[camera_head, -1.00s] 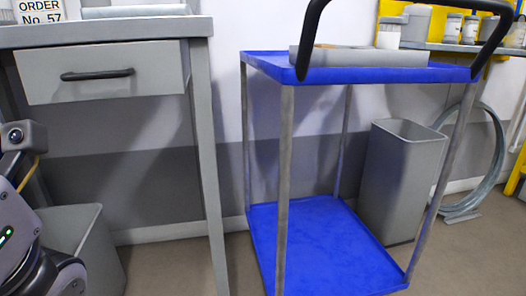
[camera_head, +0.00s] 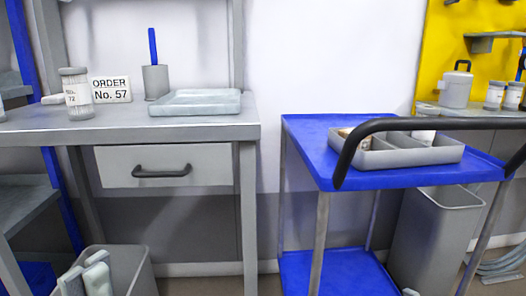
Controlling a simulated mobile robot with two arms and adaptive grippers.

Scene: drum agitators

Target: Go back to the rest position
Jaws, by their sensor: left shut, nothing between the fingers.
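My left gripper (camera_head: 86,276) shows at the bottom left as pale fingers standing in front of the grey bin under the workbench. Its fingers are shut with nothing between them, and the rest of the arm is below the picture. It is low, away from the bench top and the blue cart. My right gripper cannot be made out. A small pale tip shows at the bottom edge by the cart's lower shelf, too little to identify.
A grey workbench (camera_head: 200,132) with a drawer stands at left, holding a jar (camera_head: 77,95), an order sign (camera_head: 111,90) and a flat tray (camera_head: 195,103). A blue cart (camera_head: 350,180) at right carries a divided tray (camera_head: 420,154). Grey bins (camera_head: 135,268) (camera_head: 432,240) stand low.

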